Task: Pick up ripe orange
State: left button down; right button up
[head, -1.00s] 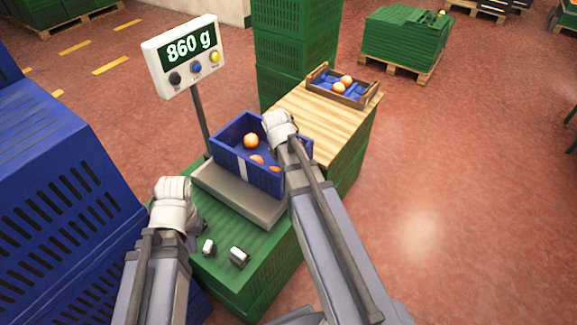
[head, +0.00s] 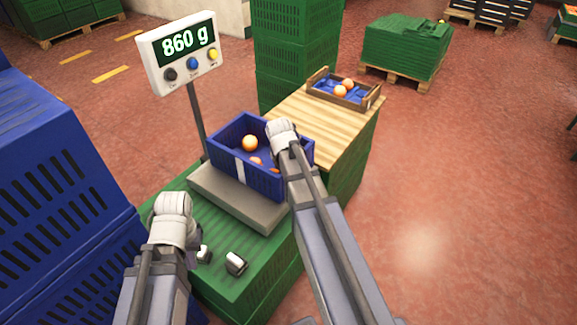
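A blue crate (head: 221,157) stands on the scale's grey plate (head: 236,201). An orange (head: 249,143) lies in it, with a second orange (head: 256,161) and part of a third (head: 275,170) lower down. Two more oranges (head: 347,84) lie in a small wooden crate at the back. My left gripper (head: 220,259) is in front of the scale, over the green crates, with its fingertips apart and nothing between them. My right wrist (head: 282,134) is over the blue crate's right side. It hides the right gripper's fingers and part of the crate.
The scale display (head: 181,51) reads 860 g on a thin post behind the blue crate. Green crates (head: 262,290) carry the scale. A wooden board (head: 322,125) lies behind and right. Large blue crates (head: 60,190) stand at the left. The red floor at the right is clear.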

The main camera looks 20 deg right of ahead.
jog(key=c, duration=1.1)
jog(key=shift+r, duration=0.15)
notch_tip(320, 180, up, 18)
jog(key=p, duration=1.8)
